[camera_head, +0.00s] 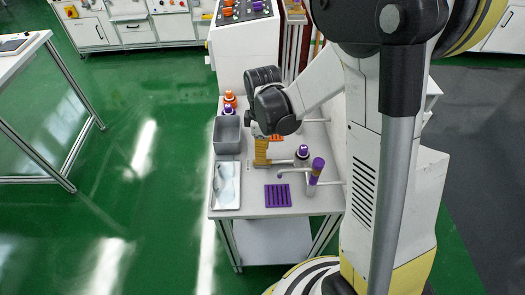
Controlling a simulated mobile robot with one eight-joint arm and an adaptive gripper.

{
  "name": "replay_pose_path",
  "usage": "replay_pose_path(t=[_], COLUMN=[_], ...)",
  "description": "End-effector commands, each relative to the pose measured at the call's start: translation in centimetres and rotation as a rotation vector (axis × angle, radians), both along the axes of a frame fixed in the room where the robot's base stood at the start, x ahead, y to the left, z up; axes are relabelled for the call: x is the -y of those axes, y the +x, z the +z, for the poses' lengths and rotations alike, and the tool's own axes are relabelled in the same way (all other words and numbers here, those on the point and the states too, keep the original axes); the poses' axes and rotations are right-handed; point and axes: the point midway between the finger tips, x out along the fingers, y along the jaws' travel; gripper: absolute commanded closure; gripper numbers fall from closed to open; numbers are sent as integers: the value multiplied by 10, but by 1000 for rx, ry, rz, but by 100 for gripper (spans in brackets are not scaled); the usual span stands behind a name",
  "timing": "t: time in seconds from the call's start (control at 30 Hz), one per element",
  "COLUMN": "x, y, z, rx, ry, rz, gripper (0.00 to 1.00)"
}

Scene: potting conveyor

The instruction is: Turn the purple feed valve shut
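The purple feed valve (317,170) is an upright purple handle on a grey pipe at the right side of the white work table (226,206). A short spout (292,176) reaches left from it, over a purple slotted tray (278,195). My gripper (262,150) hangs under my black wrist, above the middle of the table, left of and behind the valve. It appears apart from the valve. Yellow-orange parts show below the wrist; I cannot separate the fingers from the things behind them. Whether it is open or holds anything is unclear.
A purple-capped bottle (302,152) stands just behind the valve. A grey bin (227,135) and a white tray (227,185) line the left side. Orange (230,98) and purple (228,109) bottles stand at the back left. Green floor (150,200) is clear to the left.

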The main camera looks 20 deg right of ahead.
Motion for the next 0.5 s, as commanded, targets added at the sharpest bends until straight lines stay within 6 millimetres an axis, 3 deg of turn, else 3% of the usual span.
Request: replay_pose_path(t=[0.5], x=[0], y=[0], z=[0], rx=[0], ry=[0], rz=[158], gripper=[95])
